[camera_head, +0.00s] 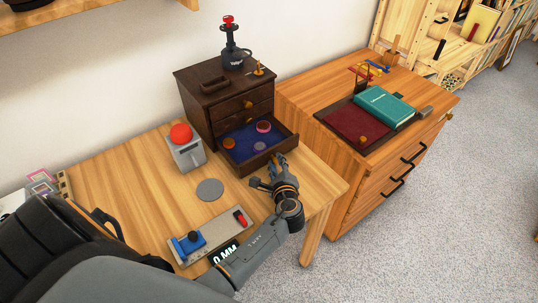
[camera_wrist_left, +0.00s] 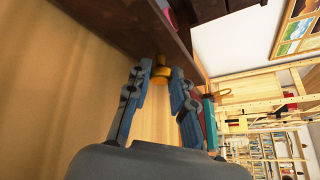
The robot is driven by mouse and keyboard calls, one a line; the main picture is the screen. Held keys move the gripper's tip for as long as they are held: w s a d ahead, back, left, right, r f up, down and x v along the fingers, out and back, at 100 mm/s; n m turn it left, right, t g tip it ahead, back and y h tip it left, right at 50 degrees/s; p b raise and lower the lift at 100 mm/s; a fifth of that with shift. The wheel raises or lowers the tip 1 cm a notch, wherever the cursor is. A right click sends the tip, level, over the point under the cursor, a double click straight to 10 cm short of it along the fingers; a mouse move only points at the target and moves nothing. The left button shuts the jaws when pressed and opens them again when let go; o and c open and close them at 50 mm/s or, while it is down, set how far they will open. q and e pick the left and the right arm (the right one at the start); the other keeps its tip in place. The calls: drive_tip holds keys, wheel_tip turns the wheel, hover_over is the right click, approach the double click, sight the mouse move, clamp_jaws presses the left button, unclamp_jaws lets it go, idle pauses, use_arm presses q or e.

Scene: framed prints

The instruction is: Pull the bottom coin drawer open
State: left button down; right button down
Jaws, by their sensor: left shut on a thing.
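A small dark wooden chest (camera_head: 210,92) stands on the light wooden desk. Its bottom coin drawer (camera_head: 272,154) is pulled out toward the front, showing a blue lining and a few coloured round pieces, one of them red (camera_head: 263,126). My left gripper (camera_head: 270,180) is at the front of this drawer. In the left wrist view its fingers (camera_wrist_left: 160,80) are on either side of the brass knob (camera_wrist_left: 161,68) on the drawer front, closed on it. The head view hides the knob behind the gripper. My right gripper does not show.
On the desk are a grey box with a red button (camera_head: 181,134), a grey disc (camera_head: 210,189) and a grey plate (camera_head: 215,238) with blue and red parts. A wooden cabinet (camera_head: 370,180) bearing a tray and a teal book (camera_head: 384,105) stands close on the right.

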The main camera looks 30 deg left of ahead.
use_arm(q)
drive_tip(key=shift+s+d, duration=0.2)
drive_tip(key=shift+d, duration=0.3)
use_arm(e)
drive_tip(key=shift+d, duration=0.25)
use_arm(q)
drive_tip(key=c, duration=1.1)
unclamp_jaws()
drive_tip(key=shift+c, duration=0.2)
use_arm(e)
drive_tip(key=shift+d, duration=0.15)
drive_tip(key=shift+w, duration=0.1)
use_arm(q)
drive_tip(key=v, duration=1.2)
